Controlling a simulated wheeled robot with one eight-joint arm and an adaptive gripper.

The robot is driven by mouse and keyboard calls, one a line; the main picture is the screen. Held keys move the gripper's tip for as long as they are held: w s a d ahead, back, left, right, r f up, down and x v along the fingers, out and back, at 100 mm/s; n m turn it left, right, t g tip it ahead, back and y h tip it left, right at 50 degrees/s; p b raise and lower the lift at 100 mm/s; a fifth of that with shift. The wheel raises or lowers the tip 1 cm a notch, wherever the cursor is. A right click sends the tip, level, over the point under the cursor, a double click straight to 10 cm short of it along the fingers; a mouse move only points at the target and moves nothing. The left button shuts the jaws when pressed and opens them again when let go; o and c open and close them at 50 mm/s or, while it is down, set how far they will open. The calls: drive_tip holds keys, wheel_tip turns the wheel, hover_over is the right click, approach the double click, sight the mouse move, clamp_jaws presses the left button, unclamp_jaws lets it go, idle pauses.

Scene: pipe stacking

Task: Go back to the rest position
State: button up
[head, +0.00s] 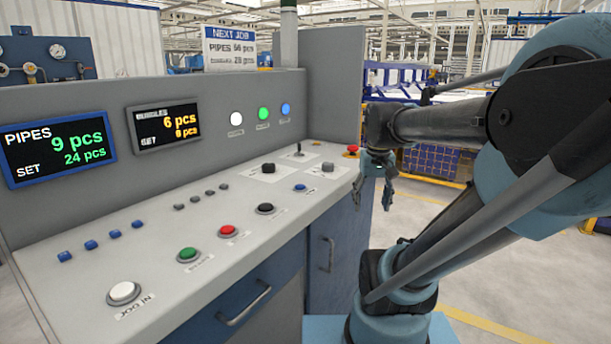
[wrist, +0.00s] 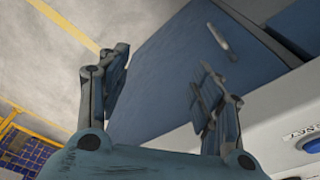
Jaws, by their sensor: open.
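My gripper (head: 377,195) hangs pointing down at the right end of the control console (head: 150,285), just off its front edge and near the red button (head: 353,149). In the wrist view my gripper (wrist: 165,95) has its two fingers spread apart. Nothing is between them. Behind the fingers are the blue cabinet front (wrist: 165,75) with its handle and the pale floor.
The console carries a PIPES display (head: 58,146) reading 9 pcs, set 24, and a second display (head: 165,122) reading 6 pcs. Several buttons and switches cover its top. A blue mesh crate (head: 435,163) stands behind on the right. Floor (head: 410,230) beside the console is clear.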

drive_tip(key=s+f, duration=0.8)
drive_tip(key=f, duration=0.3)
drive_tip(key=shift+s+f, duration=0.2)
drive_tip(key=shift+s, duration=0.15)
